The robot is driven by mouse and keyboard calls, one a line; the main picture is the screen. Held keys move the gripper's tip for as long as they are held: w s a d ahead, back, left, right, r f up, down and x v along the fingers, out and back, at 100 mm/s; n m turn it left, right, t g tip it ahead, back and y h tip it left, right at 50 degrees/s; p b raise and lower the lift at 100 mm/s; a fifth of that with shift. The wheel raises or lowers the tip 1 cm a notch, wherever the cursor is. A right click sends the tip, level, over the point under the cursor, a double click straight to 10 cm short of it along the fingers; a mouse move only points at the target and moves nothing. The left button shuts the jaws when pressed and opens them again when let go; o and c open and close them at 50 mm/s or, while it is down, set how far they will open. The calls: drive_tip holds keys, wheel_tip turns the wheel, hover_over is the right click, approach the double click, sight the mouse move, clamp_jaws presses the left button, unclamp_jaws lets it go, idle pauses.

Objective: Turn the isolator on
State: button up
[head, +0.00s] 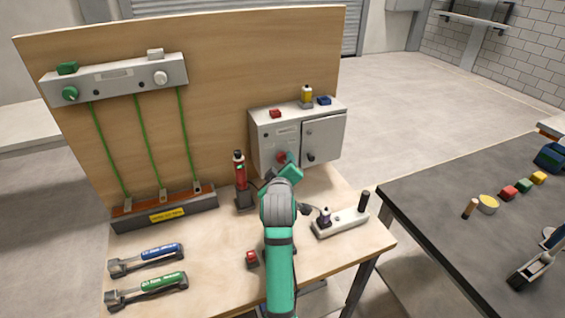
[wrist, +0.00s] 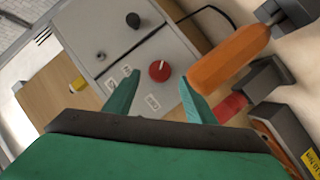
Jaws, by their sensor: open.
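The isolator is a red rotary knob (wrist: 159,71) with a pale pointer mark, on the front of a grey cabinet (wrist: 82,28). Small white labels sit beside the knob; their text is too small to read. In the head view the red knob (head: 282,157) shows just behind my gripper (head: 290,172), partly hidden, on the grey cabinet (head: 262,128) against the wooden board. In the wrist view my gripper (wrist: 158,78) is open, its two green fingertips either side of the knob in the picture. Nothing is between them; contact is not visible.
A red-orange tool (head: 241,172) stands upright left of my gripper and looms close at right in the wrist view (wrist: 228,60). A white strip with a black handle (head: 340,222) lies right. Blue (head: 147,258) and green (head: 147,290) handled tools lie front left.

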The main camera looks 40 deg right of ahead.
sight(282, 159)
drive_tip(key=shift+x, duration=1.55)
drive_tip(key=c, duration=1)
drive_tip(key=shift+c, duration=0.2)
